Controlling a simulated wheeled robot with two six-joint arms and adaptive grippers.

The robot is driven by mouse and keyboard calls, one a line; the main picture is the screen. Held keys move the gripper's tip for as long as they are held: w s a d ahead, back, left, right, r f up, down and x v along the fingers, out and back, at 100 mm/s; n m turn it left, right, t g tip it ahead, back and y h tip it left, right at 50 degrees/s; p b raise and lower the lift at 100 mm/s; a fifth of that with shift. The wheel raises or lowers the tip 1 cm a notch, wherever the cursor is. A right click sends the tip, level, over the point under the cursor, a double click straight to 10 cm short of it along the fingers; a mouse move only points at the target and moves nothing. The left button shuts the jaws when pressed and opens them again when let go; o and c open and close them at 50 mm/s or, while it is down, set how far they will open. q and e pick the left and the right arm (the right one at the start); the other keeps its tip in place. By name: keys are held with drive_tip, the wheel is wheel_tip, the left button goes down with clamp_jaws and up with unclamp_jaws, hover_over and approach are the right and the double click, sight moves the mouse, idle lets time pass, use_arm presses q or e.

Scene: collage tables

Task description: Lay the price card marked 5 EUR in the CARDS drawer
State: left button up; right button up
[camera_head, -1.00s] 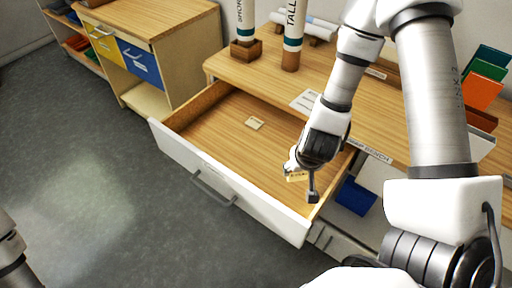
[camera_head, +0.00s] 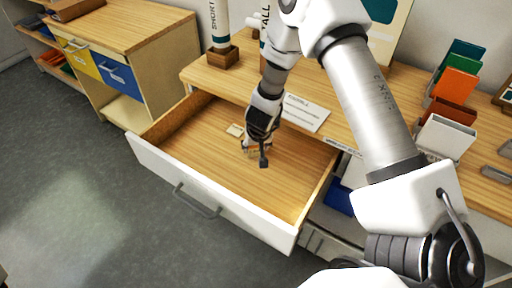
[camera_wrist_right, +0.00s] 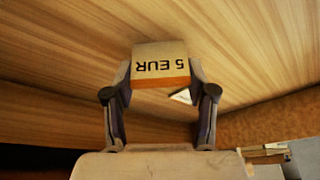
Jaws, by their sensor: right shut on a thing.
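The price card marked 5 EUR (camera_wrist_right: 160,62) is a pale card with an orange edge, its print upside down in the right wrist view. My right gripper (camera_head: 255,154) is shut on it, with a finger at each side. In the head view the gripper is over the floor of the open, white-fronted drawer (camera_head: 205,186); I cannot tell whether the card touches the wood. No label is readable on this drawer's front. My left gripper is not in view.
A white sheet (camera_head: 305,112) lies on the bench above. Coloured upright folders (camera_head: 456,84) stand at right. A cabinet with yellow and blue drawers (camera_head: 131,78) stands at back left. The drawer's front half is clear.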

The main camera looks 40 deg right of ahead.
drive_tip(key=shift+f, duration=0.1)
drive_tip(key=o, duration=0.9)
drive_tip(key=shift+c, duration=0.2)
drive_tip(key=shift+r, duration=0.5)
drive_tip(key=p+v, duration=0.4)
drive_tip(key=v, duration=0.7)
drive_tip(key=shift+s+r+p, duration=0.15)
drive_tip(key=shift+r+p, duration=0.05)
drive_tip(key=shift+p, duration=0.15)
